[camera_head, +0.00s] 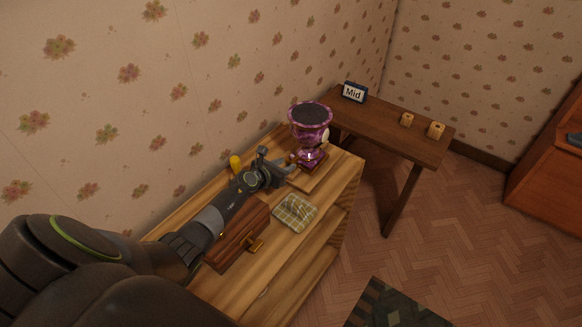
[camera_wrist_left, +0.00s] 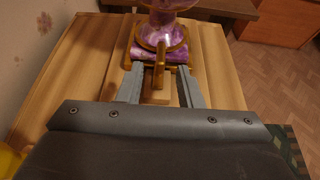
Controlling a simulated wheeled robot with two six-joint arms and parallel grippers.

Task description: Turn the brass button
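A purple, glossy urn-shaped object (camera_head: 311,135) with a dark round top stands at the far end of the wooden cabinet. The left wrist view shows its lower part and its gold-trimmed base (camera_wrist_left: 157,38). A small brass piece (camera_wrist_left: 160,66), which looks like the button, sticks out from the base towards me; it shows dimly in the head view (camera_head: 293,157). My left gripper (camera_head: 284,167) is open in front of the base. In the left wrist view its fingers (camera_wrist_left: 160,88) stand either side of the brass piece, with gaps showing. My right gripper is not in view.
On the cabinet (camera_head: 322,205) are a brown wooden box (camera_head: 238,240), a plaid cloth square (camera_head: 295,212) and a yellow object (camera_head: 235,165) near the wall.

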